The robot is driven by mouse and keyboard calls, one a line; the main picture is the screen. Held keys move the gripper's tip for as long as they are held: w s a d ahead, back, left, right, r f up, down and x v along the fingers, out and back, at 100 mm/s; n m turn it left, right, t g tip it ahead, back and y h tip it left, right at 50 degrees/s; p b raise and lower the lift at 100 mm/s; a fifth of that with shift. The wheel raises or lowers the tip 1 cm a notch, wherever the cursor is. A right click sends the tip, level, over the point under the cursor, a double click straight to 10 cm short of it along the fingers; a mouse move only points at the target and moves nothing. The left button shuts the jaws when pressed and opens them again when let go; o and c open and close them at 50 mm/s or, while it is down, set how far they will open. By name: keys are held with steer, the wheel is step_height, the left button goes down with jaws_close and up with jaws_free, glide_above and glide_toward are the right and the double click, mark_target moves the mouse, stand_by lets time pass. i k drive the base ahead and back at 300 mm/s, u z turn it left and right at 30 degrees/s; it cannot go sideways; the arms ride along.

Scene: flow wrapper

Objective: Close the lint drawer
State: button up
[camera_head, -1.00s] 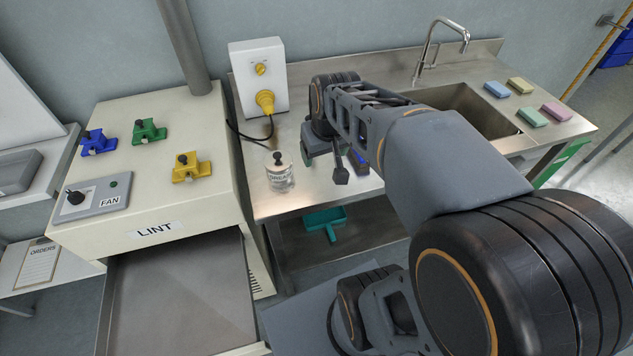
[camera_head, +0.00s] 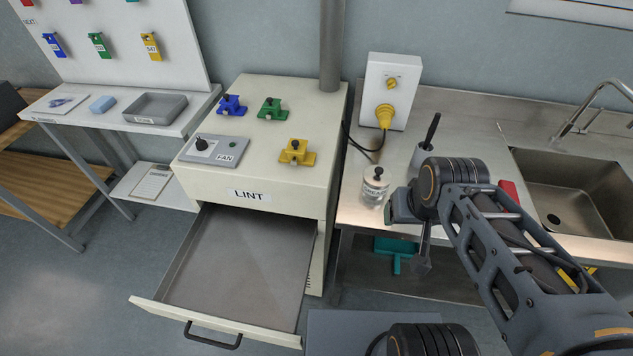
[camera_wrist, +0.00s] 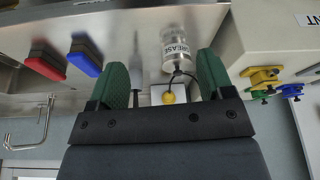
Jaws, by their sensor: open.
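The lint drawer (camera_head: 240,262) is pulled well out of the cream cabinet labelled LINT (camera_head: 249,195) in the head view. Its tray looks empty, and a dark handle (camera_head: 212,336) sits on its front panel. My gripper (camera_wrist: 160,85) is open and empty in the wrist view, with green fingers spread apart. In the head view my arm reaches over the steel counter, to the right of the drawer. The gripper is partly hidden behind my wrist there. The drawer does not show in the wrist view.
A grease jar (camera_head: 374,187) stands on the counter (camera_head: 450,110) near my gripper; it also shows in the wrist view (camera_wrist: 176,45). A teal dustpan (camera_head: 396,250) is on the shelf below. A shelf table (camera_head: 170,125) stands left of the cabinet. Floor left of the drawer is clear.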

mark_target(240, 272)
steer(key=z, duration=0.05)
steer(key=k, duration=0.5)
steer(key=z, duration=0.8)
steer(key=i, duration=0.35)
steer(key=u, duration=4.1)
steer(key=k, duration=0.15)
steer(key=u, duration=0.9)
steer(key=i, duration=0.3)
steer(key=z, duration=0.2)
